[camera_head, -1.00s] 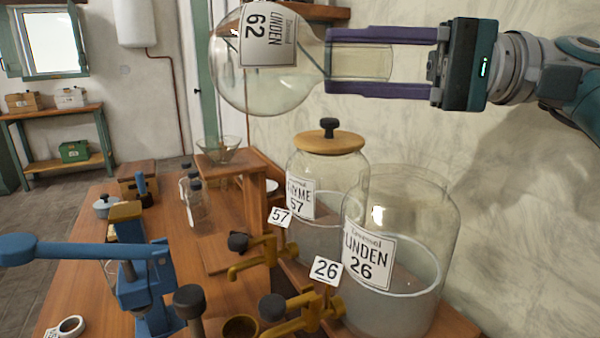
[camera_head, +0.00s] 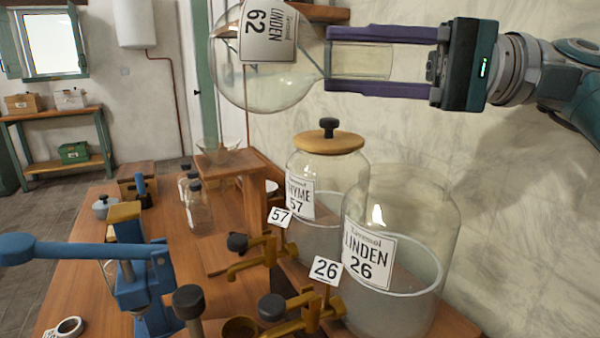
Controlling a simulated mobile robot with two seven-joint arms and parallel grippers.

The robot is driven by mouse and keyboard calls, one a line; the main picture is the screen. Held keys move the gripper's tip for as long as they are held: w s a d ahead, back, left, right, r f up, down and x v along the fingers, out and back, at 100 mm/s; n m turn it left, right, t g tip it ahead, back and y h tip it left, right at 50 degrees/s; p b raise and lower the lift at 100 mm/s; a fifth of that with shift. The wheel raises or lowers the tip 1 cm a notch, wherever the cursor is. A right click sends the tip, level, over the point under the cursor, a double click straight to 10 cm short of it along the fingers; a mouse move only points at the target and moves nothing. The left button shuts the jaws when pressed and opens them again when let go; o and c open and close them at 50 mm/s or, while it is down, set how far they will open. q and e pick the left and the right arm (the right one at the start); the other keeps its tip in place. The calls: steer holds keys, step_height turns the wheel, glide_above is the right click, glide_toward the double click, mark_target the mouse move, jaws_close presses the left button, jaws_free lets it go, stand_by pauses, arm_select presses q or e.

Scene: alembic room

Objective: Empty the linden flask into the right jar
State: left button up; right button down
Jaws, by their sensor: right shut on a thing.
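The linden flask (camera_head: 262,82) is a round clear glass flask with a sideways label reading LINDEN 62. It lies nearly on its side in the air, bulb to the left and neck to the right. My right gripper (camera_head: 335,60) is shut on its neck, high above the jars. I cannot make out contents in the flask. The right jar (camera_head: 415,235), labelled LINDEN 26, stands upright with no lid, below and right of the flask. It is partly filled with something pale. My left gripper is not in view.
A thyme jar (camera_head: 318,232) with a wooden lid (camera_head: 328,143) stands left of the linden jar. Brass taps (camera_head: 300,315) and number cards are in front. A blue lever press (camera_head: 130,270) and small bottles (camera_head: 197,208) stand on the wooden bench.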

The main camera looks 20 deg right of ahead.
stand_by(0.8)
steer(key=shift+b, duration=0.35)
stand_by(0.4)
steer(key=shift+y+b, duration=0.3)
steer(key=shift+y, duration=0.1)
stand_by(0.9)
steer(key=shift+d+r+t, duration=0.1)
steer(key=shift+t, duration=0.2)
stand_by(1.1)
steer(key=shift+y+b, duration=0.4)
steer(key=shift+b, duration=0.15)
steer(key=shift+s+r+b, duration=0.1)
steer(key=shift+b, duration=0.35)
stand_by(1.0)
steer(key=shift+d+y, duration=0.1)
steer(key=shift+y, duration=0.2)
